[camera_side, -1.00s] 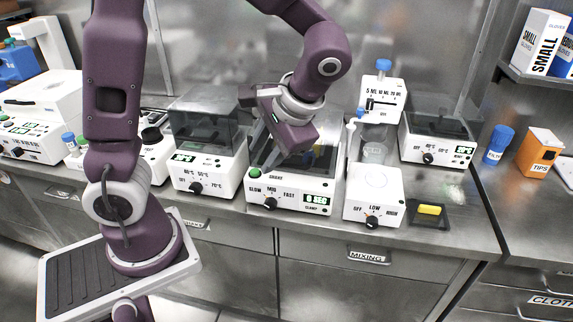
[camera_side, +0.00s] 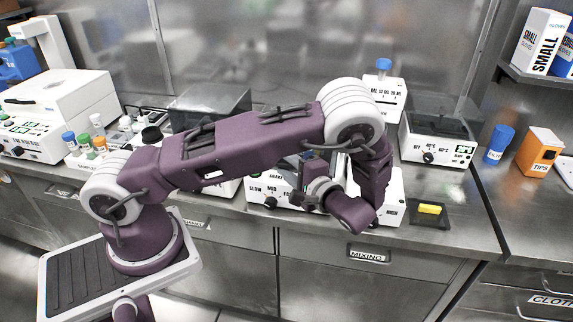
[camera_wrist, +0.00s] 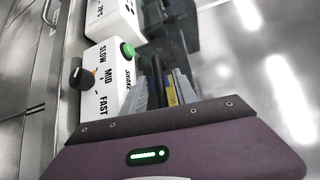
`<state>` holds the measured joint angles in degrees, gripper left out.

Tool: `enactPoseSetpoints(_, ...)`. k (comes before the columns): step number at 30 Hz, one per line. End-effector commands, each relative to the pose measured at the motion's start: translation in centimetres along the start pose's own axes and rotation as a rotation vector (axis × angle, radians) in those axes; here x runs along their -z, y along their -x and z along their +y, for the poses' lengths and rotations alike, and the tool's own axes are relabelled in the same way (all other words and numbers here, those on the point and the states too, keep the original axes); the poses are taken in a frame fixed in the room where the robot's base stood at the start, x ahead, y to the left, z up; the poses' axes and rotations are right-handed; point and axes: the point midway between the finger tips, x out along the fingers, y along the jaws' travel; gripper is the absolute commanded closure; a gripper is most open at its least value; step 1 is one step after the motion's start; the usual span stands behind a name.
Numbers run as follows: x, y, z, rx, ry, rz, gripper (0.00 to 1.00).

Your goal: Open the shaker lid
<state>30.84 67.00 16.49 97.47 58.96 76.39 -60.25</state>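The shaker (camera_wrist: 112,82) is the white unit with a SLOW, MID, FAST knob and a green button. In the side view its front panel (camera_side: 265,191) shows only partly, behind my arm. In the wrist view a dark see-through part, apparently its lid (camera_wrist: 178,35), stands beyond the panel. My gripper (camera_wrist: 163,88) is low at the shaker's front, just beside the green button. Its grey fingers look apart, with dark bars and a yellow patch showing between them. Whether they touch the lid cannot be told.
A white mixing unit (camera_side: 392,190) stands close to the right of my wrist. A dark-lidded unit (camera_side: 210,105) is behind my arm. The bench edge runs below the wrist.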

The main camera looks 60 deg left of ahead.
Motion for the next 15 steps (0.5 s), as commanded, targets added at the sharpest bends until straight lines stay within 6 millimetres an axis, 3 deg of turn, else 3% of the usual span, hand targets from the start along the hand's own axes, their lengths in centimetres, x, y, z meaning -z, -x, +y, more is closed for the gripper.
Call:
enactPoseSetpoints(6,-0.02,-0.07,0.01,-0.001,-0.001,-0.001,0.68)
enactPoseSetpoints(11,-0.02,-0.06,0.01,-0.001,-0.001,-0.001,0.99)
enactPoseSetpoints(15,-0.03,-0.06,0.01,-0.001,-0.001,-0.001,1.0)
